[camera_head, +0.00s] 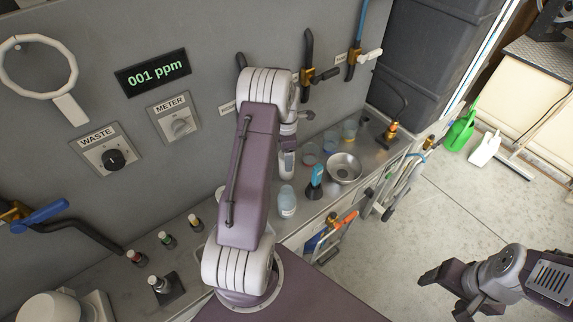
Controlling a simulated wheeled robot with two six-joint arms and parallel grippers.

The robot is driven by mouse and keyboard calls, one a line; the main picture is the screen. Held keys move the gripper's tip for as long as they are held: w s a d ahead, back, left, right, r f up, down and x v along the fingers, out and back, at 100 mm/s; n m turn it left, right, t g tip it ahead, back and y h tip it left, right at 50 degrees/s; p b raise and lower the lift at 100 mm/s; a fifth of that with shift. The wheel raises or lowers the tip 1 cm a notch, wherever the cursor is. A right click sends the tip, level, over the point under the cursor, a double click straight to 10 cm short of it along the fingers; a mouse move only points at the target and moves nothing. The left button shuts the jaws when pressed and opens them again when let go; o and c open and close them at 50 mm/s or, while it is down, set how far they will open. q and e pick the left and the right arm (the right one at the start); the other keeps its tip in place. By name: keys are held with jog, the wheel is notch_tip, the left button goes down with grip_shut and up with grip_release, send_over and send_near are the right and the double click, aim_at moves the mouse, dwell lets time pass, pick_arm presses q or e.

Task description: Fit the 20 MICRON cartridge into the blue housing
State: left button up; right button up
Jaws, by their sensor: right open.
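I cannot pick out the 20 MICRON cartridge; no such label is readable. I cannot tell for certain which thing is the blue housing. A small upright item with a bright blue upper part (317,174) stands on the metal counter, right of my left arm. Small cups with coloured tints stand behind it, one of them bluish (349,130). My right gripper (441,297) is at the lower right, open and empty over the floor, well away from the counter.
A steel bowl (345,168) and a clear bottle with a pale blue tint (287,201) stand on the counter (112,287). Several small colour-capped vials stand at the left. Tools hang along the front edge.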

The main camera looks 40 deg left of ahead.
pick_arm(q)
jog(key=shift+w+f, duration=0.1)
jog(key=shift+f, duration=0.15)
grip_shut()
jog(key=shift+r, duration=0.1)
notch_tip(320, 180, up, 10)
dwell(0.3)
